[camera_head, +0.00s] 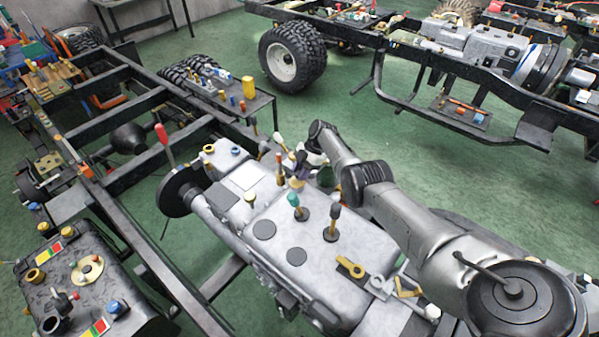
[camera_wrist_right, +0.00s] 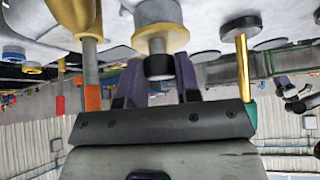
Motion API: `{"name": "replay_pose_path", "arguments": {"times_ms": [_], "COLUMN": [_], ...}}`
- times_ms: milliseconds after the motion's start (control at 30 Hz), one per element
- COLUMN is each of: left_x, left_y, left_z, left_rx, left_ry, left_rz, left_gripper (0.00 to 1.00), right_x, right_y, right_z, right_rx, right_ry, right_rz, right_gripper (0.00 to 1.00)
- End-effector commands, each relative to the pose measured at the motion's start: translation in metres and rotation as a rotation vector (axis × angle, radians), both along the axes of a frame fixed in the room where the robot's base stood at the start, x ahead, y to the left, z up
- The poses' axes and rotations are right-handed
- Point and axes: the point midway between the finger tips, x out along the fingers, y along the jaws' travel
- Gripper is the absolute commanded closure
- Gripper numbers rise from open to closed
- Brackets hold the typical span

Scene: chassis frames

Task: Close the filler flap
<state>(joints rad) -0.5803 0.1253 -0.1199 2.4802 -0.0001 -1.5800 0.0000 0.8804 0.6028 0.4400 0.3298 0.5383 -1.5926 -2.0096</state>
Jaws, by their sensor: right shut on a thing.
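A black tank (camera_head: 125,282) with gold-rimmed fittings stands at the lower left. My left gripper is not in view.
Upright levers, including a green-topped one (camera_head: 295,203) and a dark-topped one (camera_head: 334,214), rise from the housing. A yellow lever (camera_head: 350,267) lies near its front. A red-knobbed lever (camera_head: 164,146) stands left of it. The black chassis rail (camera_head: 135,240) runs alongside.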

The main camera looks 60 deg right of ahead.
Motion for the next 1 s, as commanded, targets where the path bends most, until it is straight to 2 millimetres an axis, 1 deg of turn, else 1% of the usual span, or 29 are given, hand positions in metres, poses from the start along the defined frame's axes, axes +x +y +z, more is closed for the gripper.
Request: {"name": "replay_pose_path", "arguments": {"times_ms": [33, 200, 300, 567, 667, 733, 933, 1000], "left_x": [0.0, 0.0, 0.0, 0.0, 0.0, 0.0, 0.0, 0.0], "left_y": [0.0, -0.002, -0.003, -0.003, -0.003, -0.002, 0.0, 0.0], "left_z": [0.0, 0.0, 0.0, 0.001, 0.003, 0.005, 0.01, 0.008], "left_rx": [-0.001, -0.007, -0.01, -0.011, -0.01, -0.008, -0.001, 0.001], "left_ry": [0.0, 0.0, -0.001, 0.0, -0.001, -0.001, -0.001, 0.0], "left_rz": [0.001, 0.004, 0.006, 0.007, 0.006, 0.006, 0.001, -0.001], "left_gripper": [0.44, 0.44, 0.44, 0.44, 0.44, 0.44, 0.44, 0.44], "right_x": [0.0, 0.0, 0.0, -0.001, -0.002, -0.004, -0.011, -0.014], "right_y": [0.0, 0.0, 0.0, -0.001, -0.005, -0.011, -0.032, -0.039], "right_z": [-0.001, -0.001, -0.001, 0.001, 0.008, 0.017, 0.05, 0.06], "right_rx": [0.001, 0.0, 0.0, -0.002, -0.002, -0.002, -0.005, -0.004], "right_ry": [0.002, 0.002, 0.002, 0.001, 0.0, 0.0, -0.001, 0.0], "right_rz": [-0.001, -0.001, -0.001, -0.001, -0.001, -0.002, -0.002, -0.002], "right_gripper": [0.67, 0.51, 0.44, 0.44, 0.44, 0.44, 0.44, 0.44]}}
